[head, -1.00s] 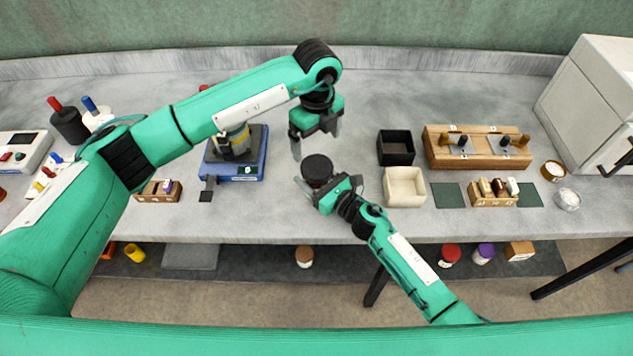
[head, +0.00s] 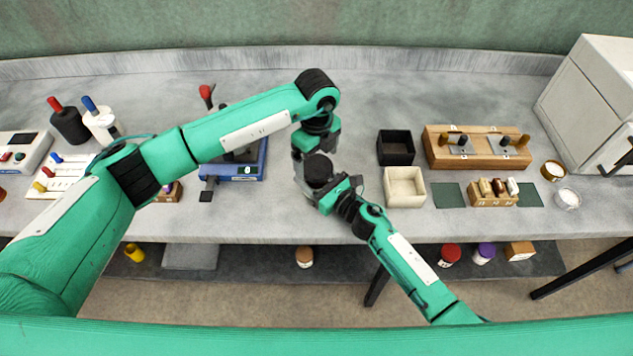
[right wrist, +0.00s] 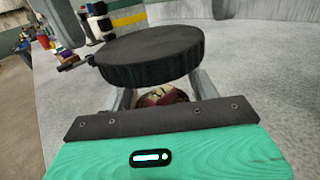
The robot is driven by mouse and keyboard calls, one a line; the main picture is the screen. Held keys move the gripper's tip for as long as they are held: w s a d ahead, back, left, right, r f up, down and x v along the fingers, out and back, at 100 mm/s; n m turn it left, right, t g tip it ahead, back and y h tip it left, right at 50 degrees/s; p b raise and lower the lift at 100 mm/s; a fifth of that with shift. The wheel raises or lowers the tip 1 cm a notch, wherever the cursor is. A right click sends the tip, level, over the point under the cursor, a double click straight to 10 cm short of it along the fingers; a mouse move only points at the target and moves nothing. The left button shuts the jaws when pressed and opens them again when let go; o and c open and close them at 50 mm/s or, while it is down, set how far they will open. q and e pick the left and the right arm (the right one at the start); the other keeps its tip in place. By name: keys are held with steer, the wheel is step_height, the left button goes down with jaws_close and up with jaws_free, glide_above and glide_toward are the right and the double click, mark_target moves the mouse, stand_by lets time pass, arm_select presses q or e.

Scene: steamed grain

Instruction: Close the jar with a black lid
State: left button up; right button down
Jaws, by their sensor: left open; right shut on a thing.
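The black lid (head: 319,168) is a thick round disc seen from above in the head view. It also fills the upper middle of the right wrist view (right wrist: 150,55), directly over the jar. Little of the jar shows; red and pale contents (right wrist: 160,96) appear below the lid between my right fingers. I cannot tell whether the lid is fully seated. My right gripper (head: 317,191) is shut on the jar from the front right. My left gripper (head: 305,164) points down just behind and left of the lid, open, its fingertips partly hidden by the lid.
A black bin (head: 396,147) and a cream bin (head: 404,187) stand close to the right. A blue scale (head: 236,170) stands to the left, partly under my left arm. A wooden rack (head: 478,148) is farther right. The counter's front edge is just below my right gripper.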

arm_select(q)
steer(key=shift+f, duration=1)
